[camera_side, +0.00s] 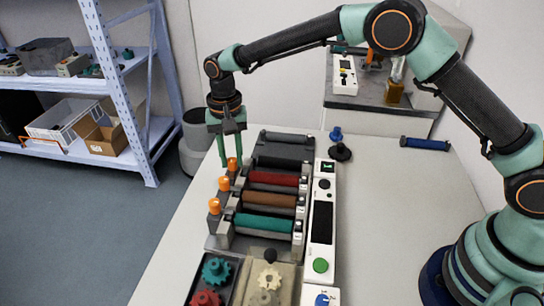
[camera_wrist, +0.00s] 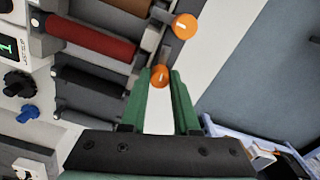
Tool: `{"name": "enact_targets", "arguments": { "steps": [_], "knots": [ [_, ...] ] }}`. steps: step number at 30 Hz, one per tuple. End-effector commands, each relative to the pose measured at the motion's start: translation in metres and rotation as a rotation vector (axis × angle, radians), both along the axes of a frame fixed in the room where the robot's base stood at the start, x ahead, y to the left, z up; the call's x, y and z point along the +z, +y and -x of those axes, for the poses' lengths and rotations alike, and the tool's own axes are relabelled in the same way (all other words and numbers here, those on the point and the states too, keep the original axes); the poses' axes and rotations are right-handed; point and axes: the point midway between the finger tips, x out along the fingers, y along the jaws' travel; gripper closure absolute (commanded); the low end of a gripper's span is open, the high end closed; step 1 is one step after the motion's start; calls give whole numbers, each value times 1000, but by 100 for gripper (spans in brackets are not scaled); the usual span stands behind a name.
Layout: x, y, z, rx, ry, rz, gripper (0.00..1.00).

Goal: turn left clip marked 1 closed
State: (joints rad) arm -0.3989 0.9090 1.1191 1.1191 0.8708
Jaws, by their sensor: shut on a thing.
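Three left clips with orange knobs stand in a row along the left side of the printer's roller bed. In the side view they are the far knob (camera_side: 233,163), the middle knob (camera_side: 224,184) and the near knob (camera_side: 214,206). My gripper (camera_side: 225,152) points down at the far end of this row. In the wrist view my gripper (camera_wrist: 163,80) is shut on the far orange knob (camera_wrist: 160,75), which sits between the green fingertips. A second knob (camera_wrist: 186,25) is beyond it. Both carry a small white mark that I cannot read surely.
Red (camera_side: 273,178), brown (camera_side: 268,199) and green (camera_side: 263,222) rollers lie beside the clips. A control panel (camera_side: 321,220) runs along their right. A gear tray (camera_side: 211,282) is in front. The bench left of the clips is clear.

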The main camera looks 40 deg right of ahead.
Motion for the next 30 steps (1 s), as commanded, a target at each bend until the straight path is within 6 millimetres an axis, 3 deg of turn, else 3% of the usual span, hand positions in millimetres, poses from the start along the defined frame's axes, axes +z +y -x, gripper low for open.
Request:
{"name": "enact_targets", "arguments": {
  "steps": [30],
  "knots": [
    [3,-1,-1,948,-9,-4,100]
  ]
}}
